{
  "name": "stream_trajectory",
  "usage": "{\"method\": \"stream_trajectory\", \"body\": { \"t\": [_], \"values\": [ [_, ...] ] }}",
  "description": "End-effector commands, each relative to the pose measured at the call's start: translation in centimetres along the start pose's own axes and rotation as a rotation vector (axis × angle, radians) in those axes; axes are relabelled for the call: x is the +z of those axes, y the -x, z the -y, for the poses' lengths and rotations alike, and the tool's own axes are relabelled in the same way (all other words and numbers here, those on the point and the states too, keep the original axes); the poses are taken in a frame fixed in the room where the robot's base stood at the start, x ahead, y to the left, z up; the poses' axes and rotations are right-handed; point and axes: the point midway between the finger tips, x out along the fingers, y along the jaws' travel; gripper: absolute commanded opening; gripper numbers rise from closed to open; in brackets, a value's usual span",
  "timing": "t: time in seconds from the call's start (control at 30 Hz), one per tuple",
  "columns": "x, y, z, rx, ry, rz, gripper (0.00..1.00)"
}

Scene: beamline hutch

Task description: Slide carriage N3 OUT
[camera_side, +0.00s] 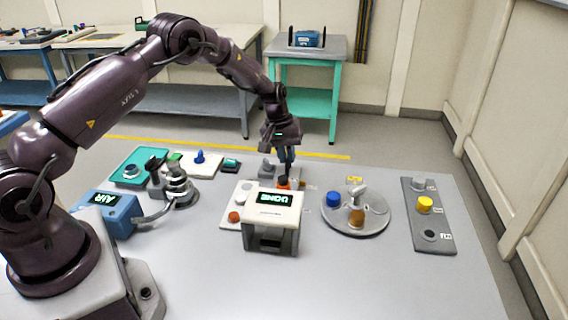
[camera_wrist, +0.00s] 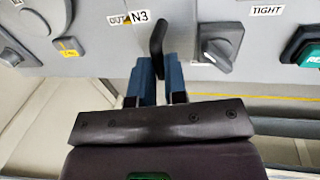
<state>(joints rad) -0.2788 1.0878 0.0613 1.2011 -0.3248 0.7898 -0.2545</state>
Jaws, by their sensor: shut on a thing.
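In the wrist view a black upright handle (camera_wrist: 157,40) stands beside the labels OUT and N3 (camera_wrist: 140,15) on a grey panel. The two blue fingers of my gripper (camera_wrist: 159,72) are shut on the lower part of this handle. The carriage body under the handle is hidden, and I cannot tell how far along its travel it is. In the side view my gripper (camera_side: 286,155) points down behind the white display unit (camera_side: 272,204), over a small grey fixture (camera_side: 267,169); the handle itself is hard to make out there.
A grey knob (camera_wrist: 220,47) stands right of the handle, below the TIGHT label (camera_wrist: 266,10). A green button (camera_wrist: 306,50) is farther right. In the side view a round turntable (camera_side: 372,222) and a grey strip (camera_side: 428,218) with knobs stand right. The front right tabletop is clear.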

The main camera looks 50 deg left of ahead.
Motion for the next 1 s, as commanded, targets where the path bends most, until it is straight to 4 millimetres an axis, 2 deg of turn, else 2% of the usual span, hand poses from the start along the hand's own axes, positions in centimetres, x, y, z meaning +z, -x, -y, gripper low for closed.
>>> {"method": "stream_trajectory", "body": {
  "t": [0.4,0.43,0.53,0.83,1.0],
  "values": [
    [-0.9,0.0,-0.2,0.004,-0.008,-0.009,0.0],
    [-0.9,0.0,-0.2,0.004,-0.008,-0.009,0.15],
    [-0.9,0.0,-0.1,0.004,-0.007,-0.007,0.38],
    [-0.8,0.2,-0.1,0.002,-0.004,-0.003,0.38],
    [-0.8,2.0,-0.1,0.002,-0.003,-0.005,0.38]
  ]
}}
